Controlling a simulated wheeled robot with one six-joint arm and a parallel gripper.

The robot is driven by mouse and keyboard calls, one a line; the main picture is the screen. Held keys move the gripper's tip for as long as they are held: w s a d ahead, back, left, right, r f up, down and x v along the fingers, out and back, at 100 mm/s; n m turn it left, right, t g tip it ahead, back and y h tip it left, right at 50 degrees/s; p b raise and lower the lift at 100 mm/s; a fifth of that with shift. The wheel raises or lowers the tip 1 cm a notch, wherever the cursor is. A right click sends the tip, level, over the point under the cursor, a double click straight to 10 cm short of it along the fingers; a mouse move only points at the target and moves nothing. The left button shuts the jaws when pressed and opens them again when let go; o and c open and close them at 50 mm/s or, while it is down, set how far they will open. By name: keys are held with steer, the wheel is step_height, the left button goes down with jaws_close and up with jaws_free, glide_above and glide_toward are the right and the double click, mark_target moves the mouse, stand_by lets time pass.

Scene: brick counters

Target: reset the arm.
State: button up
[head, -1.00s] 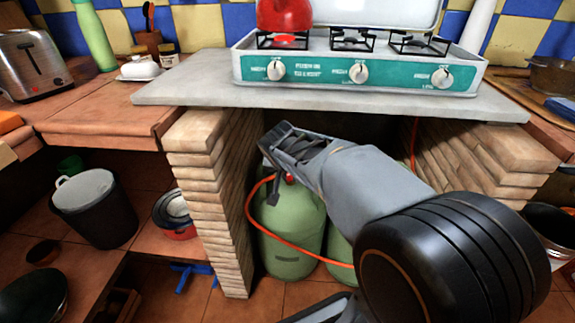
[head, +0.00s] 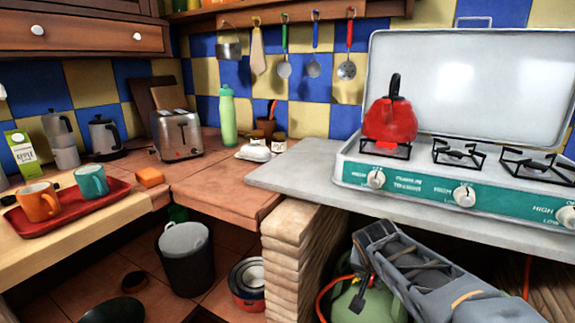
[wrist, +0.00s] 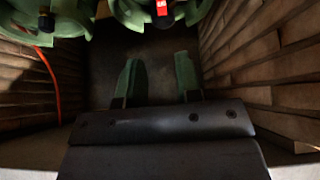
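My arm shows at the lower right of the head view, a grey link ending in my gripper (head: 366,250). The gripper is below the stove counter, in front of the brick-sided recess and over a green gas bottle (head: 372,303). In the wrist view my gripper (wrist: 158,78) has its two fingers apart, with only dark floor seen between them. It is open and holds nothing. Green gas bottles (wrist: 62,22) stand beyond the fingers at the top of that view, cut off by the frame edge.
Brick walls (wrist: 265,65) flank the recess closely on both sides. The grey counter slab (head: 290,172) overhangs it, carrying the stove (head: 415,190) and red kettle (head: 391,120). An orange hose (wrist: 52,85) runs at the left. A bin (head: 187,262) stands left of the recess.

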steer(key=s+a+r+n+y+p, duration=0.1)
steer(key=s+r+p, duration=0.3)
steer(key=r+p, duration=0.5)
steer(key=s+a+r+n+g+y+p, duration=0.1)
steer(key=s+r+p, duration=0.3)
steer(key=r+p, duration=0.6)
steer(key=s+a+r+n+g+y+p, duration=0.1)
steer(key=s+a+r+n+p, duration=0.2)
steer(key=r+p, duration=0.6)
steer(key=shift+s+a+r+p, duration=0.15)
steer(key=shift+s+a+p, duration=0.1)
steer(key=shift+s+p, duration=0.75)
